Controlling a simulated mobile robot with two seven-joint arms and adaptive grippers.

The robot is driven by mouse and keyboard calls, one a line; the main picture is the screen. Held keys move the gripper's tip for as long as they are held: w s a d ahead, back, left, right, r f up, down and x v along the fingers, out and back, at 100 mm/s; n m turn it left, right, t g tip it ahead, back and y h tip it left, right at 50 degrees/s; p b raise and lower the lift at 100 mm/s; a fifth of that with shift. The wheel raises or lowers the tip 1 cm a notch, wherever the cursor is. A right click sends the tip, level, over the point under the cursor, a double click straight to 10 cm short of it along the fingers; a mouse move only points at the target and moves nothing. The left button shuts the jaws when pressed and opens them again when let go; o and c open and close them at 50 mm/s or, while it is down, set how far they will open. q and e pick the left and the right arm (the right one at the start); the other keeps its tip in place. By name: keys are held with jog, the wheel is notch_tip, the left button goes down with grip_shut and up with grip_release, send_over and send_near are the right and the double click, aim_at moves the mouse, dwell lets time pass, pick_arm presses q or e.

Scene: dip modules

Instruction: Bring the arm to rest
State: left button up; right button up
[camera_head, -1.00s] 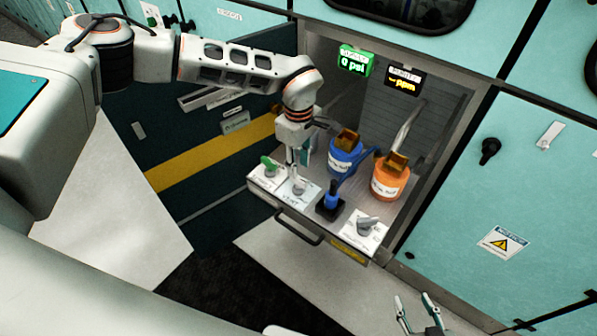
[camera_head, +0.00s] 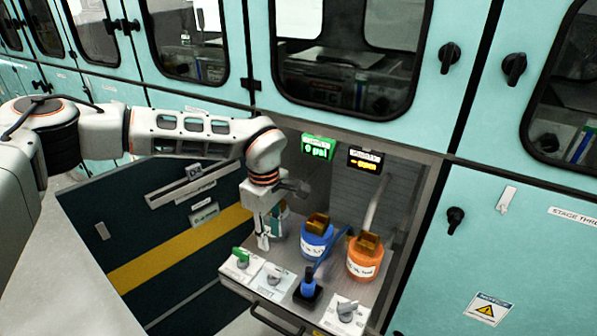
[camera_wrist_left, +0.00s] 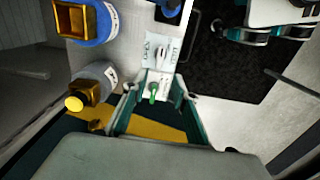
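My left arm comes in from the left in the head view. Its gripper (camera_head: 264,240) points down above the back left of the pull-out shelf (camera_head: 285,318). In the left wrist view the two fingers of this gripper (camera_wrist_left: 162,91) stand apart with nothing between them; a green-handled valve (camera_wrist_left: 154,92) shows beyond the gap. The same green valve (camera_head: 241,256) sits at the shelf's left corner in the head view. My right gripper is outside the head view; a white and teal part at the upper right of the wrist view may belong to it.
A blue bottle (camera_head: 317,238) and an orange bottle (camera_head: 364,257) stand right of the left gripper. A blue-handled valve (camera_head: 308,285) and grey-handled valve (camera_head: 347,309) line the shelf front. Displays (camera_head: 318,147) hang above. An open dark panel (camera_head: 150,235) lies left.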

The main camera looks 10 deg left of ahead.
pick_arm(q)
jog(key=s+d+f+n+g+h, duration=0.15)
jog(key=s+d+h, duration=0.25)
jog(key=s+d, duration=0.6)
jog(key=s+d+f+n+g+h, duration=0.1)
jog(key=s+d+f+g+h, duration=0.15)
jog(key=s+d+h, duration=0.75)
jog(key=d+r+n+h, duration=0.5)
jog(key=d+r+n, duration=0.5)
jog(key=d+r, duration=0.3)
jog(key=w+a+n+t+h, duration=0.1)
jog(key=w+a+n+t, duration=0.55)
jog(key=n+t, duration=0.8)
jog(key=w+a+f+n+t+y, duration=0.5)
jog(key=a+f+n+y, duration=0.35)
jog(key=n, duration=0.55)
jog(key=s+a+f+n+g+y, duration=0.2)
jog(key=s+a+f+n+y, duration=0.2)
jog(key=a+f, duration=0.7)
jog(key=s+a+f+n+g+y, duration=0.2)
jog(key=s+a+f+n+y, duration=0.2)
jog(key=s+a+f+n, duration=0.4)
notch_tip(320, 180, down, 6)
jog(key=s+a, duration=0.1)
jog(key=a, duration=0.1)
jog(key=shift+s+a+r+n+g+y, duration=0.2)
jog(key=shift+s+a+n+g+y, duration=0.15)
jog(key=shift+s+a+n, duration=0.05)
